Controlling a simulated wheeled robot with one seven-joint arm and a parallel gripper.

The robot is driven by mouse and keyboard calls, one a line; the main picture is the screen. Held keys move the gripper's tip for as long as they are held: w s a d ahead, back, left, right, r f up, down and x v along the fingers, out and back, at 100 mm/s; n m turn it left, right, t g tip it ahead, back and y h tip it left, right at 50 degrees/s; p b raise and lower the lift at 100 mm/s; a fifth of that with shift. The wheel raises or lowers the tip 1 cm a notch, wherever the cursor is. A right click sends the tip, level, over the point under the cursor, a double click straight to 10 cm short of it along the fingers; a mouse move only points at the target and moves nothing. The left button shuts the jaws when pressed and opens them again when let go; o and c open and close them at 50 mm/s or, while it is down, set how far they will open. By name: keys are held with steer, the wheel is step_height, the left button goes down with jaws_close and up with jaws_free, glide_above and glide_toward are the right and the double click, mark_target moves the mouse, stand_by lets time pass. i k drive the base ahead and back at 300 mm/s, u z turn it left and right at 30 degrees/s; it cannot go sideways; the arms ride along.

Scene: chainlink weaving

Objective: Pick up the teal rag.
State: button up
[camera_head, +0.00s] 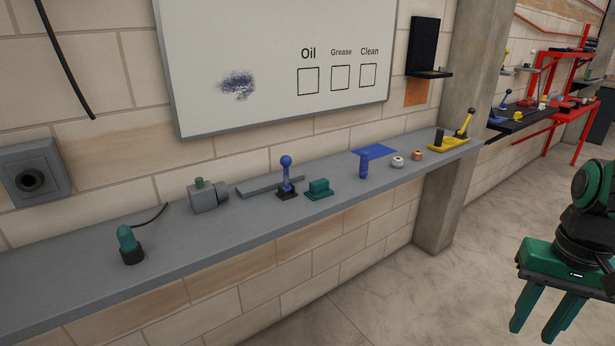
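No flat cloth clearly shows as a teal rag. A small teal item (319,188) with a raised top sits on the grey shelf (235,232), right of the blue-knobbed lever; I cannot tell whether it is the rag. A teal-topped cylinder with a dark base (128,242) stands near the shelf's left part. My gripper (536,322) hangs at the lower right, well away from the shelf. Its two green fingers are apart with nothing between them.
The shelf also holds a grey device (205,196), a blue-knobbed lever (287,175), a blue bottle-like item (364,164), two small rings and a yellow lever base (449,144). A whiteboard (270,60) hangs above. A concrete pillar (455,130) stands right; the floor is clear.

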mark_target(319, 190)
steer(key=k, duration=0.6)
steer(key=z, duration=0.65)
steer(key=i, duration=1.65)
steer(key=u, duration=0.45)
